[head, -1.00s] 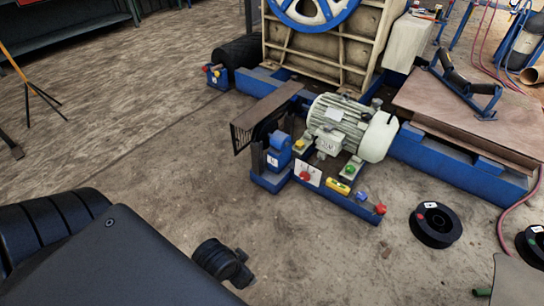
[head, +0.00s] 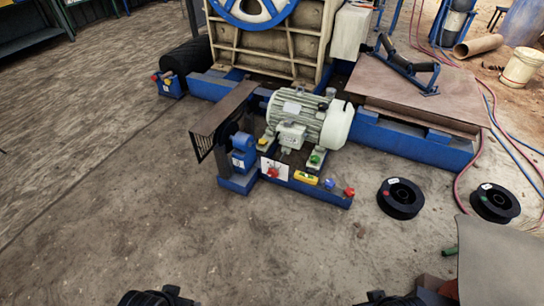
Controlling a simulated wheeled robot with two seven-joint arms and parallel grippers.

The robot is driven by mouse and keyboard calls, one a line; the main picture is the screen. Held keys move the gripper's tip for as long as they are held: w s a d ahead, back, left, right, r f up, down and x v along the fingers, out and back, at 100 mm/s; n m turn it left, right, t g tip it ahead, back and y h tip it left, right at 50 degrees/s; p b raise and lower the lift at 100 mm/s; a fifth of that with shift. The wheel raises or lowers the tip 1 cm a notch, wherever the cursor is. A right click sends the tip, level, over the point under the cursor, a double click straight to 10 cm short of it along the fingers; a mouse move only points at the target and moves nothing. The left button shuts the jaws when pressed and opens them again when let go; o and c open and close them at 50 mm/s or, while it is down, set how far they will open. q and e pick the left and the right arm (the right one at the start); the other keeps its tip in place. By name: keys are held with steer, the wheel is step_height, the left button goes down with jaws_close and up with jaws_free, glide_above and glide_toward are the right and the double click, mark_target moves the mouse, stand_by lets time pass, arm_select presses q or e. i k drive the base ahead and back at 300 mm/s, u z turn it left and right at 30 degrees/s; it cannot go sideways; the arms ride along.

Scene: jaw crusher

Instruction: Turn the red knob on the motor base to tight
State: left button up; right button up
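The grey-green electric motor (head: 308,118) sits on a blue motor base (head: 320,195) near the middle of the head view. A red knob (head: 272,172) is on a white plate (head: 266,164) at the base's front. Another red knob (head: 349,192) stands at the base's right end. Knob markings are too small to read. A dark part of my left gripper or wrist (head: 158,298) and one of my right (head: 392,299) show at the bottom edge. Both are apart from the base, and their fingers are not clearly visible.
A yellow block (head: 306,178) and a blue knob (head: 328,184) sit between the red knobs. Black spools (head: 400,198) (head: 495,203) lie on the floor at right. A grey panel (head: 500,262) is at lower right. Floor before the base is clear.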

mark_target(349, 192)
steer(key=z, duration=0.15)
steer(key=i, duration=1.55)
steer(key=z, duration=2.5)
